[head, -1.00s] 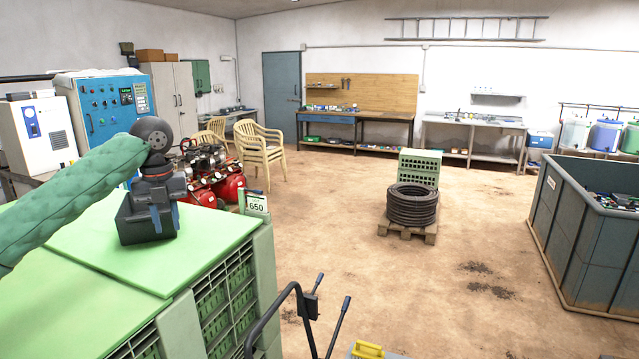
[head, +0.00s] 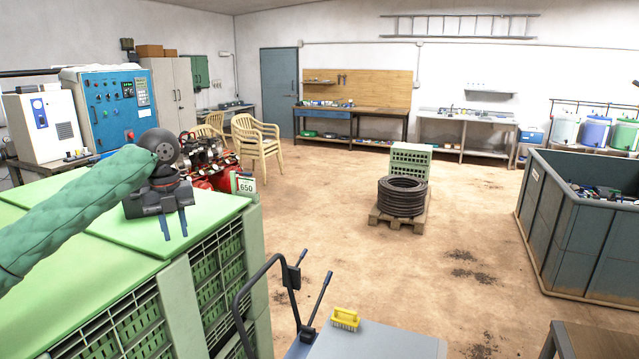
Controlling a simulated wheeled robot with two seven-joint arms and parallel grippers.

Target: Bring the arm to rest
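My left arm, in a green padded sleeve, reaches in from the left in the head view. Its dark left gripper (head: 174,230) points down over the green top of the crate stack (head: 85,220). Two bluish fingers show with a gap between them and nothing in it. I cannot tell whether the fingertips touch the green top. My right gripper is out of view.
A trolley (head: 375,342) with a yellow brush (head: 345,318) stands at the front. A pallet (head: 398,222) holds coiled black hose (head: 402,197). A large grey bin (head: 570,235) is at right. The floor between is clear.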

